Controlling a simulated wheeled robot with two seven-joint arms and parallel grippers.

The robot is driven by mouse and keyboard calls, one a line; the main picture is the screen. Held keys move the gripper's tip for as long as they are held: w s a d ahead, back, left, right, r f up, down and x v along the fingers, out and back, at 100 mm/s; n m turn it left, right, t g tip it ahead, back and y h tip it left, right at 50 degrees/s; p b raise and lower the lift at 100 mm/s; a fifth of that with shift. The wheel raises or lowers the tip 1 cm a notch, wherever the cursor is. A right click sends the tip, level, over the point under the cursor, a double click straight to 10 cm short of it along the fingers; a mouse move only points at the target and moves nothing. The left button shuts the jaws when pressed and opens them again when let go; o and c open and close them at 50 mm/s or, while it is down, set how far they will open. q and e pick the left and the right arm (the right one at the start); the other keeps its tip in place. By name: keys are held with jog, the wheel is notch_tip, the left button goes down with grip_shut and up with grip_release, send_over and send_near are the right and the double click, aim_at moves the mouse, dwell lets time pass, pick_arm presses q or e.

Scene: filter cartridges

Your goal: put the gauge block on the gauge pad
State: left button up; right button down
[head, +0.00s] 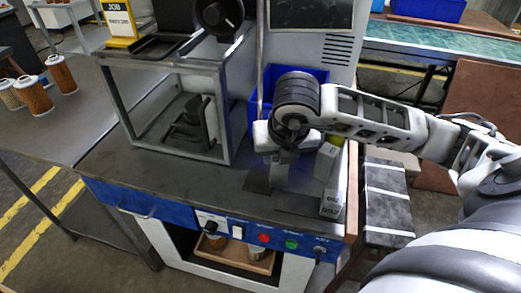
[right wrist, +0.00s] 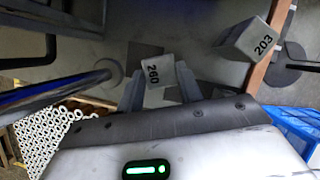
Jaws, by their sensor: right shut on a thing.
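The gauge block labelled 260 (right wrist: 158,73) is between the fingers of my right gripper (right wrist: 160,90) in the right wrist view. In the head view my right gripper (head: 284,156) is over the bench top, and the block in it is hard to make out. A dark flat square, which looks like the gauge pad (head: 257,181), lies bare on the bench just left of and below the gripper. It also shows in the right wrist view (right wrist: 141,51), beside and partly behind the held block. My left gripper is not in view.
A pale block labelled 203 (right wrist: 252,40) stands near the bench's right edge; labelled blocks (head: 332,205) show there in the head view. A grey-framed enclosure (head: 228,120) stands to the left. A blue bin (head: 318,76) is behind. Buttons line the blue front panel (head: 250,233).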

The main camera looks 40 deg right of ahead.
jog(key=shift+w+a+r, duration=0.1)
jog(key=shift+w+a, duration=0.15)
jog(key=shift+w, duration=0.05)
jog(key=shift+w+a, duration=0.25)
jog(key=shift+w+a+f+p, duration=0.35)
jog(key=shift+w+a, duration=0.05)
jog(key=shift+w, duration=0.1)
jog(key=shift+w+a+f+p, duration=0.3)
jog(key=shift+w+a+p, duration=0.1)
jog(key=shift+w, duration=0.1)
jog(key=shift+f+b, duration=0.25)
jog(key=shift+b, duration=0.1)
jog(key=c, duration=0.9)
grip_release()
jog(key=shift+r, duration=0.1)
